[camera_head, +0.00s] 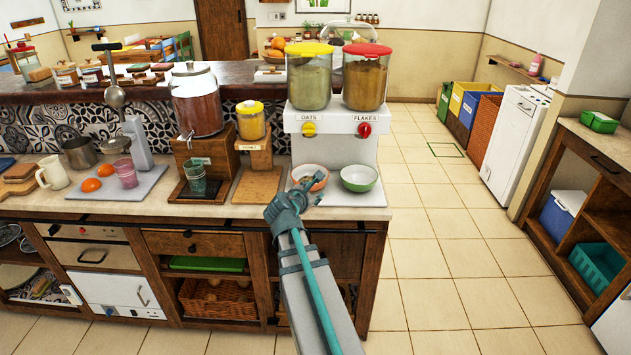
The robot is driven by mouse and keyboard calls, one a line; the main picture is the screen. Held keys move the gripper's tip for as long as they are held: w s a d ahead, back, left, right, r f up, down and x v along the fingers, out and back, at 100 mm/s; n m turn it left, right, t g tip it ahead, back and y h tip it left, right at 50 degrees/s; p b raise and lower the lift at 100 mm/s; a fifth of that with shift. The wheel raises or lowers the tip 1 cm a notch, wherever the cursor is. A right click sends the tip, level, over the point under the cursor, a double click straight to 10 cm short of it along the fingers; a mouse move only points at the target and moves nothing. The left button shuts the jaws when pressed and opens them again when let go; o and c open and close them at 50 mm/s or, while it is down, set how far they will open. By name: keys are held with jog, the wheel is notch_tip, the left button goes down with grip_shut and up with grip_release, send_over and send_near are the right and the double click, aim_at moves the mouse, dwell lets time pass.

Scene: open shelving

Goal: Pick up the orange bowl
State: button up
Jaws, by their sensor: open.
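The orange bowl (310,173) stands on the white base of the cereal dispenser, at the counter's right end. Its inside looks pale, and its lower front is partly hidden behind my gripper. My gripper (306,190) is just in front of and slightly below the bowl in the picture, with its fingers pointing up toward it. It is open and appears empty. Whether the fingers touch the bowl cannot be told from this view.
A green bowl (359,178) stands close to the right of the orange one. The dispenser (334,125) rises behind both bowls. A wooden stand (258,185) is to the left, with a glass (195,177) farther left. The floor to the right is clear.

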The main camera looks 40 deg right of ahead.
aim_at(324, 180)
jog(key=shift+d+r, duration=0.6)
jog(key=shift+r, duration=0.05)
jog(key=shift+d, duration=0.35)
jog(key=p+x, duration=0.1)
jog(key=x, duration=0.9)
jog(key=shift+w+r+p, duration=0.15)
jog(key=shift+w+p, duration=0.1)
jog(key=shift+p, duration=0.1)
grip_shut()
